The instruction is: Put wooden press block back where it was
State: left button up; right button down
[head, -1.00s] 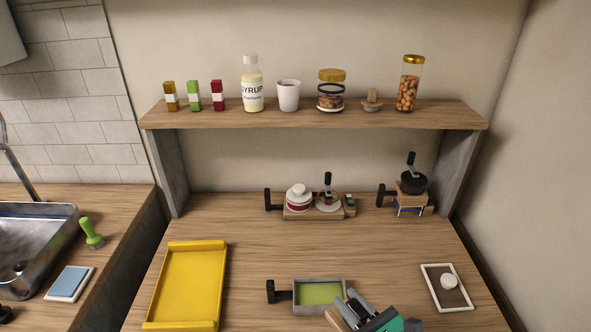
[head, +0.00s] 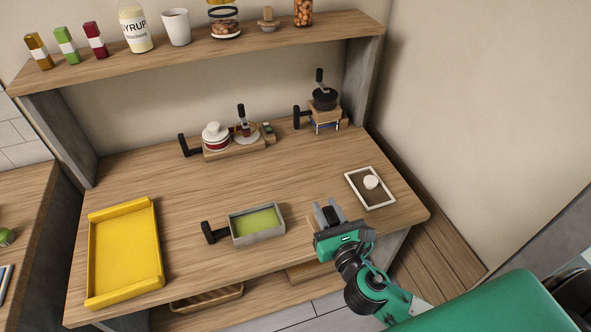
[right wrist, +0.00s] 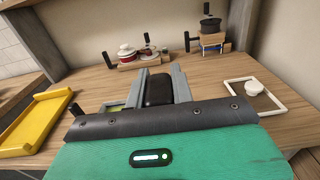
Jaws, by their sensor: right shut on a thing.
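My right gripper (head: 330,212) is shut on the wooden press block (head: 311,226), just right of the green-filled tray. Only a pale wooden edge of the block shows in the head view, beside and under the fingers; the rest is hidden. In the right wrist view, a dark grip (right wrist: 158,91) sits between the two grey fingers (right wrist: 160,74). I cannot tell whether the block touches the table. My left gripper is not in view.
A grey tray (head: 233,236) with green filling and a black handle stands left of the block. A framed board (head: 386,203) with a white disc (head: 371,181) lies behind right. A yellow tray (head: 93,262) is at left. Handled stations (head: 240,149) line the back under the shelf (head: 200,52).

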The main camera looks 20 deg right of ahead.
jog(key=w+d+r+b, duration=0.3)
jog(key=w+b, duration=0.5)
jog(key=w+d+r+b, duration=0.3)
jog(key=w+d+b, duration=0.1)
jog(key=w+b, duration=0.4)
jog(key=f+b, duration=0.1)
jog(key=f, duration=0.8)
jog(key=f+b, duration=0.1)
jog(key=f, duration=0.9)
jog(key=shift+s+a, duration=0.15)
jog(key=shift+s, duration=0.05)
jog(key=shift+f+b, duration=0.3)
jog(key=shift+f, duration=0.15)
jog(key=c, duration=1.2)
grip_release()
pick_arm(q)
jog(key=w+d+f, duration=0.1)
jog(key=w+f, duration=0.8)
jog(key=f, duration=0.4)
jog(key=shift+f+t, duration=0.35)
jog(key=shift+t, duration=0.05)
